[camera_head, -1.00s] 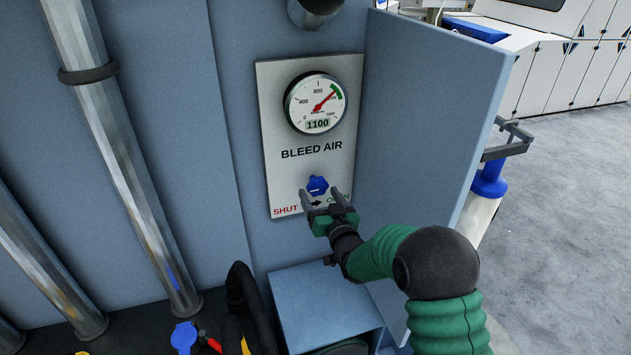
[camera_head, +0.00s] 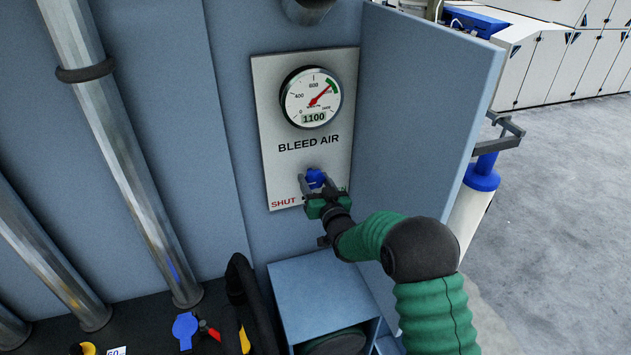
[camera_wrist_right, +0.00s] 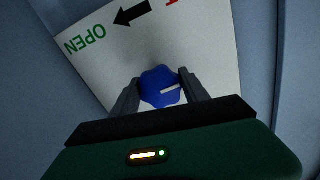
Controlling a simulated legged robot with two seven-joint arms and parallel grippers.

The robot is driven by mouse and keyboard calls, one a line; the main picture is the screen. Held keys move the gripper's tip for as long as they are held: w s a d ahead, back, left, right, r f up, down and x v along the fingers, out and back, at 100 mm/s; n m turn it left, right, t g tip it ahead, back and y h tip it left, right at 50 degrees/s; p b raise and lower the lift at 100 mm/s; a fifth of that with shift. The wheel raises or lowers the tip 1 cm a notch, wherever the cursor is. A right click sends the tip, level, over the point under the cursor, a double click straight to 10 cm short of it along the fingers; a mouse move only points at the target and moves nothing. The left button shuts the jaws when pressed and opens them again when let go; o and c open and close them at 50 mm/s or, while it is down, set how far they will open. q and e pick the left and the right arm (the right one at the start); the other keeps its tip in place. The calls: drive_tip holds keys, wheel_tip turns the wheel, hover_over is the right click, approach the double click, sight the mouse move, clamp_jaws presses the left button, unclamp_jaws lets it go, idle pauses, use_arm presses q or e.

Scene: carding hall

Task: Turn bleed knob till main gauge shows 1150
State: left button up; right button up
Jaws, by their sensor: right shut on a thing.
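The blue bleed knob (camera_head: 315,178) sits low on the white BLEED AIR panel (camera_head: 275,120). My right gripper (camera_head: 318,186) is shut on the knob. In the right wrist view the knob (camera_wrist_right: 160,87) lies between the two grey fingers of the gripper (camera_wrist_right: 160,92), one on each side, and its white mark points right. The main gauge (camera_head: 311,98) above has a red needle pointing up and right, near the green band, and its window reads 1100. My left gripper is out of view.
A blue-grey side wall (camera_head: 425,110) stands close to the right of the panel. An open blue-grey box (camera_head: 315,285) is below it. Metal pipes (camera_head: 125,160) run down the left. A blue valve handle (camera_head: 185,328) and a black hose (camera_head: 242,285) are at the lower left.

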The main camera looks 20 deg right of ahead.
drive_tip(key=n+b, duration=0.1)
drive_tip(key=b, duration=0.1)
drive_tip(key=n+b, duration=0.1)
drive_tip(key=b, duration=0.2)
drive_tip(key=n+b, duration=0.2)
drive_tip(key=b, duration=0.1)
drive_tip(key=shift+f, duration=0.25)
drive_tip(key=shift+r+n, duration=0.25)
drive_tip(key=shift+n, duration=0.25)
drive_tip(key=shift+r, duration=0.1)
drive_tip(key=o, duration=1.1)
drive_tip(key=shift+o, duration=1.2)
drive_tip(key=shift+s, duration=0.2)
drive_tip(key=s+b, duration=0.5)
drive_tip(key=s, duration=1.1)
drive_tip(key=shift+s+d, duration=0.3)
drive_tip(key=shift+s, duration=0.1)
